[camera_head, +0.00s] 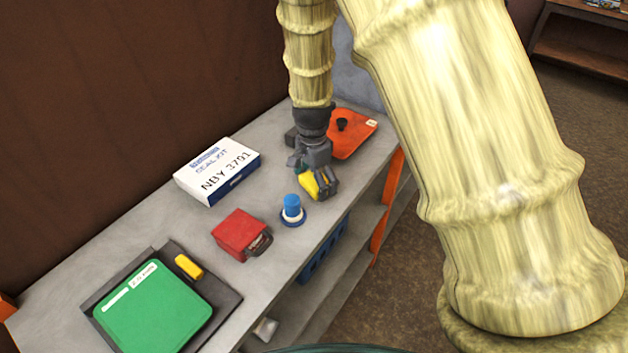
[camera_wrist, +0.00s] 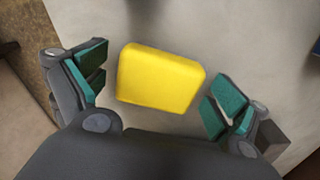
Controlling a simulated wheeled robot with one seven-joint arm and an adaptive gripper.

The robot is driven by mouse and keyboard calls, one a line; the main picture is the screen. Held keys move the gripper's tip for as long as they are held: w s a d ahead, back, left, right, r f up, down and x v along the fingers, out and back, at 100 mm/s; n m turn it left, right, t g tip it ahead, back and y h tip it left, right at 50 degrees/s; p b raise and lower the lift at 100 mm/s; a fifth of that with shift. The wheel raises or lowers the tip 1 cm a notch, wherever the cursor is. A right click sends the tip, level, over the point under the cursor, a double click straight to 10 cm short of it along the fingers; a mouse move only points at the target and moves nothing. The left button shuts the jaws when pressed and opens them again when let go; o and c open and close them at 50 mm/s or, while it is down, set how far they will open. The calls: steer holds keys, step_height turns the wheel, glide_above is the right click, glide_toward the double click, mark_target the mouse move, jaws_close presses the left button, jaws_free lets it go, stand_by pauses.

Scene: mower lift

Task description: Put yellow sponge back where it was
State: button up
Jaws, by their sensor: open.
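The yellow sponge (camera_wrist: 161,78) lies between the spread fingers of my gripper (camera_wrist: 158,98) in the wrist view, with a gap on each side. In the head view the sponge (camera_head: 310,185) shows partly behind my gripper (camera_head: 322,188), over the grey bench top near its front edge. My gripper is open. Whether the sponge rests on the bench is hard to tell. A smaller yellow block (camera_head: 189,266) lies on the dark tray (camera_head: 226,297) beside a green case at the lower left.
A blue-capped item (camera_head: 292,210) and a red box (camera_head: 241,234) stand left of my gripper. A white labelled box (camera_head: 218,171) lies farther back. An orange plate (camera_head: 352,133) lies behind my gripper. The green case (camera_head: 153,308) sits at the near left. Bare bench (camera_head: 150,232) shows between them.

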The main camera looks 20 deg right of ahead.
mark_target(313, 180)
step_height(313, 180, up, 12)
steer(key=b, duration=0.3)
steer(key=shift+a, duration=0.15)
steer(key=shift+r, duration=0.15)
stand_by(0.4)
